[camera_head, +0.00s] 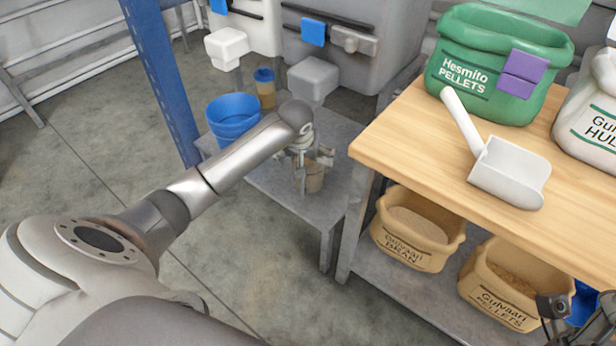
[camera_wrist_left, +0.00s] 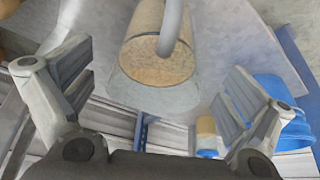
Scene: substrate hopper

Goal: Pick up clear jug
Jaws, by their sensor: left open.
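The clear jug (camera_head: 314,182), with tan grainy contents, stands on the low grey metal shelf below the hoppers. My left gripper (camera_head: 312,156) is at its upper part and partly hides it in the head view. In the left wrist view, the jug (camera_wrist_left: 158,62) and its curved handle lie beyond and between the two spread fingers of my left gripper (camera_wrist_left: 155,95). There is space on both sides, and neither finger visibly touches the jug. Part of my right gripper (camera_head: 572,312) shows at the lower right corner of the head view, where its jaws are unclear.
A blue bucket (camera_head: 232,120) and a blue-and-tan container (camera_head: 265,88) stand left of the jug. A hopper spout (camera_head: 313,78) hangs behind it. A wooden table (camera_head: 400,140) with a white scoop (camera_head: 508,170) stands right. A blue post (camera_head: 160,75) rises left.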

